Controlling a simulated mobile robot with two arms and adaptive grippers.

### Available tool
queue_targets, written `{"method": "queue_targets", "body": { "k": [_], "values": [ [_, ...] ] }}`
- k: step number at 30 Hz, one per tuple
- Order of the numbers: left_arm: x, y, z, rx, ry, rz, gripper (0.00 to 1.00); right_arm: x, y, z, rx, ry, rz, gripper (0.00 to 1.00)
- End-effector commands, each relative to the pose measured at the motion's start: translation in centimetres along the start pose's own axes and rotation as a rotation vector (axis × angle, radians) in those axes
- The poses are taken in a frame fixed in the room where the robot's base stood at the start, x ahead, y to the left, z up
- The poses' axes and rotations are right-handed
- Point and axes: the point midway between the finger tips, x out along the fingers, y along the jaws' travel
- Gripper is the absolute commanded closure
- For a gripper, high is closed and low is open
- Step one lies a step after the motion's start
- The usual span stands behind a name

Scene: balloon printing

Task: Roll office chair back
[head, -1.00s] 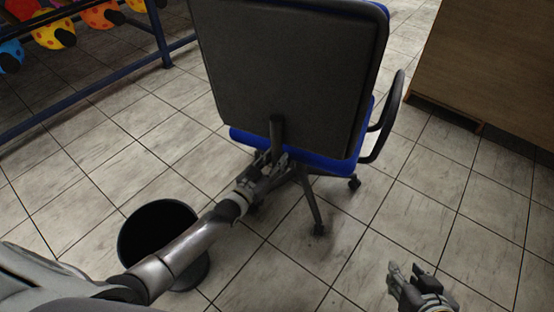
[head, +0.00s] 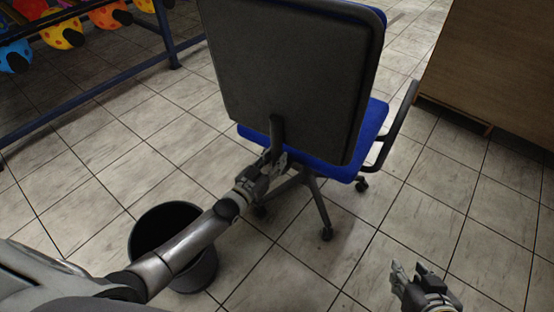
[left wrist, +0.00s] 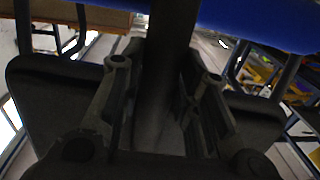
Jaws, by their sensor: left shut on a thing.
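The office chair has a dark grey backrest (head: 290,75) facing me, a blue seat (head: 372,122) and a black armrest (head: 400,125). Its legs with casters (head: 326,232) stand on the floor. My left gripper (head: 274,160) is shut on the dark upright post (head: 277,135) under the backrest. In the left wrist view the post (left wrist: 170,60) stands between the two fingers of the left gripper (left wrist: 166,75). My right gripper (head: 410,270) is at the lower right, away from the chair, with its fingers apart and nothing between them.
A dark round bin (head: 200,270) stands on the floor just under my left arm. A blue metal rack (head: 100,108) with colourful spotted balls (head: 62,32) is at the upper left. A wooden cabinet (head: 500,70) stands at the right. The tiled floor between is clear.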

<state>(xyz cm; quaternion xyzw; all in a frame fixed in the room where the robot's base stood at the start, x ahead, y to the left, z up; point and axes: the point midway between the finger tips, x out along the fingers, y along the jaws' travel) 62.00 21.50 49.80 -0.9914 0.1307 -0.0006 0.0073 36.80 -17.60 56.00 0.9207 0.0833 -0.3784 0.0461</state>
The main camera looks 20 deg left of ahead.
Motion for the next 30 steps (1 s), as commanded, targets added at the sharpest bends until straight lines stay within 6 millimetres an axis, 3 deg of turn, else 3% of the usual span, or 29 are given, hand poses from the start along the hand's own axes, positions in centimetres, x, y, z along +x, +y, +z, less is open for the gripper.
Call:
{"method": "queue_targets", "body": {
  "k": [12, 13, 18, 30],
  "values": [
    [-0.38, -0.57, 0.61, 0.018, -0.012, -0.004, 1.0, -0.06, -0.15, 0.8, 0.002, -0.018, -0.003, 0.64],
    [-0.37, -0.57, 0.61, 0.018, -0.012, -0.004, 0.68, -0.06, -0.15, 0.81, 0.002, -0.018, -0.003, 0.64],
    [-0.24, -0.46, 0.39, 0.013, -0.007, -0.003, 0.46, -0.07, -0.14, 0.77, 0.001, -0.017, -0.003, 0.64],
    [-0.42, -0.31, 0.15, 0.006, -0.002, -0.001, 0.45, 0.03, 0.02, 0.22, -0.002, -0.005, 0.0, 0.64]
  ]
}}
